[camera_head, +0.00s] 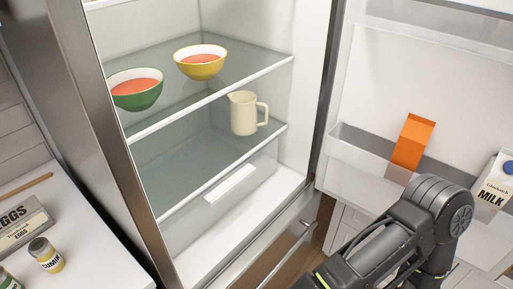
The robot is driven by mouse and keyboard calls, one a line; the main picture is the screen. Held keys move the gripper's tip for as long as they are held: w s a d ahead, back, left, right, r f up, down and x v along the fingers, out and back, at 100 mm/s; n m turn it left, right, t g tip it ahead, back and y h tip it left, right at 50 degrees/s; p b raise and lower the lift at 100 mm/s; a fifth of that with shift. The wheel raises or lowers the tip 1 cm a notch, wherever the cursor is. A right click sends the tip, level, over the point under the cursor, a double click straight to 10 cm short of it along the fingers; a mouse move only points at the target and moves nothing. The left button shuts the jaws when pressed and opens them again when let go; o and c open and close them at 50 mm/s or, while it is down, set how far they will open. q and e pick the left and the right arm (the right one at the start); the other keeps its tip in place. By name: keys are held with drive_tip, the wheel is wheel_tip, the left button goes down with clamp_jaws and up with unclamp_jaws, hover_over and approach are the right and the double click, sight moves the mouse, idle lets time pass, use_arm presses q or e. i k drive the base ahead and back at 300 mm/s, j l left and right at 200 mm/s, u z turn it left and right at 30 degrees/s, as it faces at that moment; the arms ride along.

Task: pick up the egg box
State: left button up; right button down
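The egg box (23,226) is a grey carton marked "EGGS", lying on the white counter at the left edge of the head view. Its left side is cut off by the picture edge. A dark arm of mine comes in from the bottom right, in front of the fridge door. No gripper fingers show clearly, and neither gripper is seen near the egg box.
A cumin jar (46,254) stands close to the egg box, with a wooden stick (25,186) behind it. The open fridge holds a green bowl (135,97), a yellow bowl (200,69) and a cream jug (244,113). Its door holds an orange carton (411,143) and milk (494,187).

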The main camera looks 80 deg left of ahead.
sight(25, 221)
drive_tip(key=i, duration=0.5)
drive_tip(key=u, duration=4.65)
